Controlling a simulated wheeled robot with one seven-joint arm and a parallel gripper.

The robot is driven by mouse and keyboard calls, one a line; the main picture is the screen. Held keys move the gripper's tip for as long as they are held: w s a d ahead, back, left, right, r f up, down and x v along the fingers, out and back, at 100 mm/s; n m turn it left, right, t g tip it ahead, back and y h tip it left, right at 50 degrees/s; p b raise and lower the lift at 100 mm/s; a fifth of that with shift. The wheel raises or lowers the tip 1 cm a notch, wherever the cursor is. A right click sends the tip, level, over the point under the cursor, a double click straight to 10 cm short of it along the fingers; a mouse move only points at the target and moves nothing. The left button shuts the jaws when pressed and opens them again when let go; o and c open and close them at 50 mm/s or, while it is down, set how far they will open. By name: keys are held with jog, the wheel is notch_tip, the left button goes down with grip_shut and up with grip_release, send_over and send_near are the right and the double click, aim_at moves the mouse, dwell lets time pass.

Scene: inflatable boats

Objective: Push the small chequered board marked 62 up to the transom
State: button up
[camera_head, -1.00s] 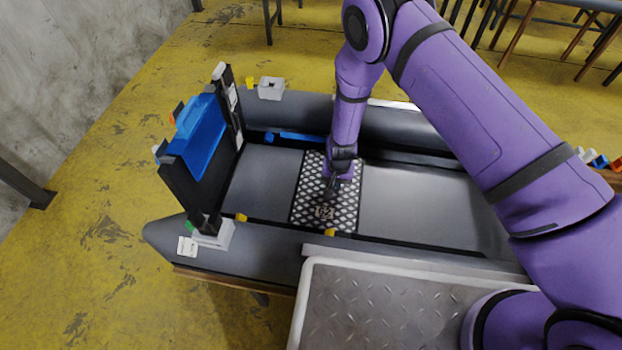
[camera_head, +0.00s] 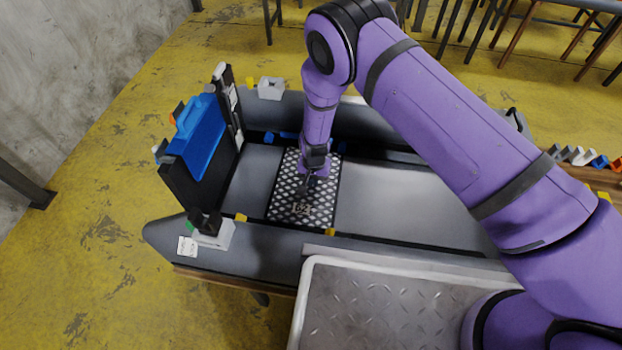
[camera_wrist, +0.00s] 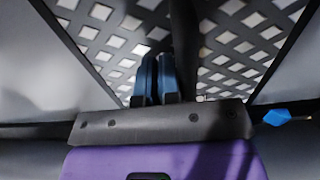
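The chequered board (camera_head: 280,205) lies flat on the grey boat floor, black with a light diamond pattern and a number patch near its front edge. It fills much of the wrist view (camera_wrist: 235,45). The transom (camera_head: 180,194) is the upright dark panel at the boat's left end, with a blue piece over its top. A strip of bare floor lies between board and transom. My gripper (camera_head: 306,192) points down at the board's middle; in the wrist view its fingers (camera_wrist: 154,75) are side by side with nothing seen between them. Whether the tips touch the board is unclear.
Grey side tubes (camera_head: 285,250) flank the floor, with yellow tabs (camera_head: 240,217) along the near one. A blue piece (camera_head: 287,135) lies by the far tube. A metal-topped platform (camera_head: 370,310) stands in front. The floor right of the board (camera_head: 390,200) is clear.

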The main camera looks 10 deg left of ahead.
jog(key=shift+a, duration=0.45)
jog(key=shift+d, duration=1)
notch_tip(320, 180, up, 9)
dwell(0.4)
